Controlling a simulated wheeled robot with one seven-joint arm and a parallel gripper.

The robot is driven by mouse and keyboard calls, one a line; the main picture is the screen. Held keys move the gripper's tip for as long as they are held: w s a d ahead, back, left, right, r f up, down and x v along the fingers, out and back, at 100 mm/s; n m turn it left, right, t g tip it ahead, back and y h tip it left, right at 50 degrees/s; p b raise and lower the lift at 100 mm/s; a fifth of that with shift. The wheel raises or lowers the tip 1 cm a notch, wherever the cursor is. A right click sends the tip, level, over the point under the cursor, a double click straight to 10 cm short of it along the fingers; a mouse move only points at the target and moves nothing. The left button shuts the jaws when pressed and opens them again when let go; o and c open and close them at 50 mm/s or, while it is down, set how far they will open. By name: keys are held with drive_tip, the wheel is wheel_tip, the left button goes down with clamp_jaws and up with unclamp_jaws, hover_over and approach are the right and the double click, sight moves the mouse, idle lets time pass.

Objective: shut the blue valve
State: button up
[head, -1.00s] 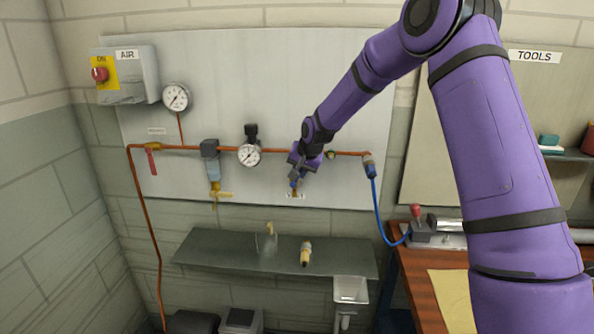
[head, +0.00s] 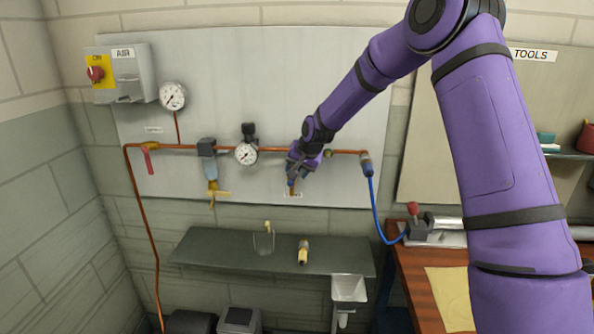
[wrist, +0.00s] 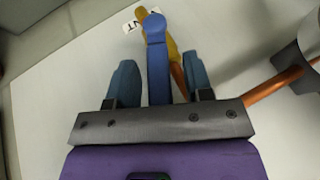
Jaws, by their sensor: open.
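The blue valve's lever (wrist: 157,60) is a long blue bar with a rounded end, standing beside a yellow brass body (wrist: 172,48) in the wrist view. My gripper (wrist: 160,80) is open, with one teal finger on each side of the lever. Gaps show between the lever and both fingers, so it is not clamped. In the head view my gripper (head: 294,176) is at the copper pipe's right part, above a small white label (head: 293,195). Only a little blue and brass of the valve (head: 291,185) shows there; my gripper hides the rest.
A red lever (head: 149,160) hangs on the pipe at left. A filter (head: 211,170) and a round gauge (head: 246,154) lie left of my gripper. A blue hose (head: 375,210) drops at right. A shelf (head: 215,250) with small items is below.

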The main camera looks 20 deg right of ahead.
drive_tip(key=v, duration=1)
drive_tip(key=shift+s+r, duration=0.2)
drive_tip(key=shift+s, duration=0.05)
drive_tip(key=shift+c, duration=0.5)
